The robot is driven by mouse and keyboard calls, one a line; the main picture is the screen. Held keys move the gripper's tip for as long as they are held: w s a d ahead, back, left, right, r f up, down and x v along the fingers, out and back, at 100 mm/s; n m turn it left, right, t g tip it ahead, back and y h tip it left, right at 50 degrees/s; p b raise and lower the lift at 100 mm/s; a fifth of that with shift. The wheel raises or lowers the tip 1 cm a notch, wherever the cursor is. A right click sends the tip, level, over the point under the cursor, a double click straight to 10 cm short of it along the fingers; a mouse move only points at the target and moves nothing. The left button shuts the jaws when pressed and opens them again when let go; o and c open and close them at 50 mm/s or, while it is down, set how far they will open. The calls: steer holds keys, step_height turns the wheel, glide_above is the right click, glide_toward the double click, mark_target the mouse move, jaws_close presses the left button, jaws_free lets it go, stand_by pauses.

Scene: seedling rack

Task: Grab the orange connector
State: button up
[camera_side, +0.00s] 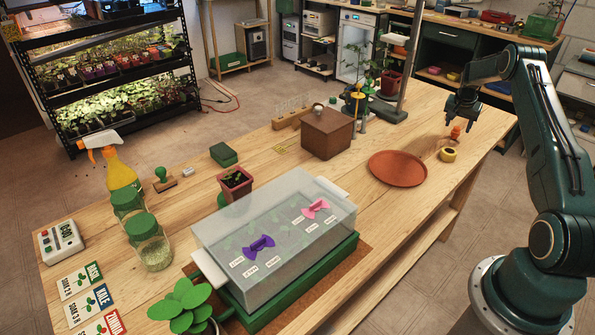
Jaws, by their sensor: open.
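A small orange piece (455,131), which looks like the orange connector, stands on the wooden table near its right end. My gripper (461,119) is above it, pointing down, with its fingers apart. The fingertips are close over the top of the orange piece. I cannot tell whether they touch it. The gripper holds nothing that I can see.
A round terracotta saucer (397,169) lies to the left. A brown box (327,133) and a clear-lidded green tray (275,240) stand farther left. Bare table (440,195) lies in front.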

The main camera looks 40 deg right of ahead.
mark_target(457, 127)
steer(key=shift+x, duration=1.6)
steer(key=shift+c, duration=0.2)
steer(key=c, duration=1)
